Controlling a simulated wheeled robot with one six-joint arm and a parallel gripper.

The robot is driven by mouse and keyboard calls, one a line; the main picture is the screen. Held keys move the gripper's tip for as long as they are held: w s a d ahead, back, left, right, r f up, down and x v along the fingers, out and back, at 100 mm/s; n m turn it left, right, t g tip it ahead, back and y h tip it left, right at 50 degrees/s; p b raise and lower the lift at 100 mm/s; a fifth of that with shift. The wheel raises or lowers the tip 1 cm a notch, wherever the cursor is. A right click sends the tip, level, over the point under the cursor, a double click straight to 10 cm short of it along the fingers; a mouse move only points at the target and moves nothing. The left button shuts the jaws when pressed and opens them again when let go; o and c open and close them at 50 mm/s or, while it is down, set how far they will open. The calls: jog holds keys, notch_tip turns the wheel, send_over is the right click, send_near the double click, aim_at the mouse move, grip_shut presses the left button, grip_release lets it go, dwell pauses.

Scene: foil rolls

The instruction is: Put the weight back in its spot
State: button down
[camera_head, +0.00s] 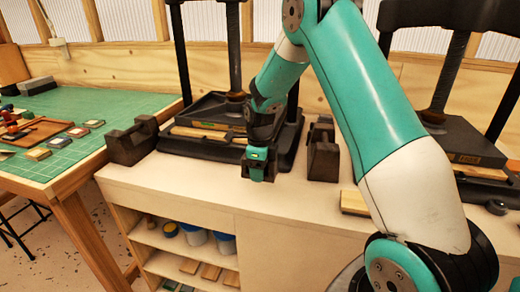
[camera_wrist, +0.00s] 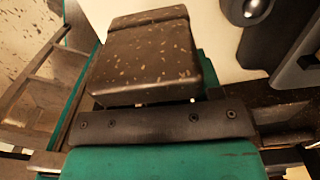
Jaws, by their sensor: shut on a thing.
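My gripper (camera_head: 258,166) is at the middle of the cream bench top, in front of the left press, and is shut on the weight. The weight is a dark brown, worn block with pale specks and rounded edges. In the wrist view the weight (camera_wrist: 145,58) fills the upper middle, beyond the dark screwed bar of my gripper. In the head view only a small dark part of it shows, and I cannot tell if it touches the bench. Which place is its spot is not clear.
A dark U-shaped block (camera_head: 131,143) stands left of the press base (camera_head: 215,143), another dark block (camera_head: 322,152) to its right. A pale wooden block (camera_head: 354,202) lies by my arm. A green cutting mat (camera_head: 95,110) with small items covers the left table. Shelves are below.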

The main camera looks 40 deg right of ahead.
aim_at(260, 192)
jog(key=shift+f+p, duration=0.35)
jog(key=shift+f, duration=2.55)
jog(key=shift+f, duration=0.2)
jog(key=shift+c, duration=1.4)
grip_release()
jog(key=shift+r, duration=0.1)
